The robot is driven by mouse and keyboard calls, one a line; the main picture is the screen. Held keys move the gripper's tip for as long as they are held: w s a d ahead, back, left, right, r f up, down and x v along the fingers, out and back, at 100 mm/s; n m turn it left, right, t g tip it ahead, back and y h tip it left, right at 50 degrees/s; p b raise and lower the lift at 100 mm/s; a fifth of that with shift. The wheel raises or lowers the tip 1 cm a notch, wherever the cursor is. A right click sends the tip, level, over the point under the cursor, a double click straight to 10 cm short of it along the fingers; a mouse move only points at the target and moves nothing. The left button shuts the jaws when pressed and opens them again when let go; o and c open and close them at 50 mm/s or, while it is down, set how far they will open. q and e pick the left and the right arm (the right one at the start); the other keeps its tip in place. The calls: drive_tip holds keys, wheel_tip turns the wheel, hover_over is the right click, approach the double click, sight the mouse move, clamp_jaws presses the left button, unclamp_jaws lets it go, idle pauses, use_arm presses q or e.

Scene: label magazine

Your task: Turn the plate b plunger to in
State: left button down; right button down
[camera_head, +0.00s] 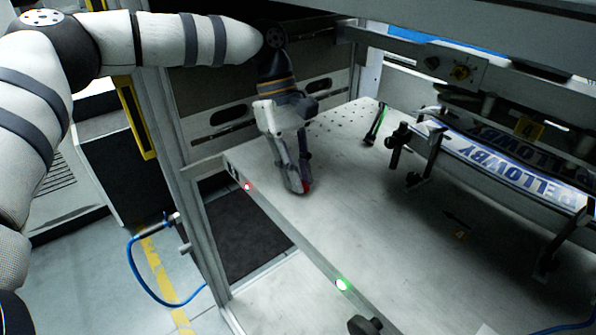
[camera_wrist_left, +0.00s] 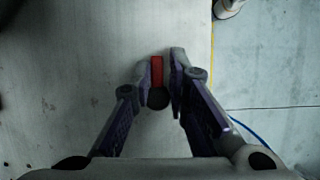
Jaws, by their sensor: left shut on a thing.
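My left gripper (camera_head: 302,188) points down at the grey metal plate (camera_head: 340,220), near its left edge. In the left wrist view, the gripper (camera_wrist_left: 164,75) has its fingers closed around a small red bar (camera_wrist_left: 157,72) with a dark round part (camera_wrist_left: 158,98) below it. This looks like the plunger handle. In the head view only a bit of red (camera_head: 308,188) shows at the fingertips; the fingers hide the rest. Whether the plunger is in or out cannot be seen. My right gripper is not in view.
A red light (camera_head: 248,186) and a green light (camera_head: 343,284) glow on the plate's front edge. A black knob (camera_head: 365,325) sits near that edge at the bottom. Black clamps (camera_head: 398,140) and a lettered strip (camera_head: 500,165) stand at the right. A frame post (camera_head: 190,200) rises at the left.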

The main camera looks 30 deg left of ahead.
use_arm(q)
drive_tip(key=shift+w+r, duration=0.3)
drive_tip(key=shift+w, duration=0.05)
drive_tip(key=c, duration=1.7)
unclamp_jaws()
drive_tip(key=shift+f, duration=0.2)
drive_tip(key=shift+s, duration=0.1)
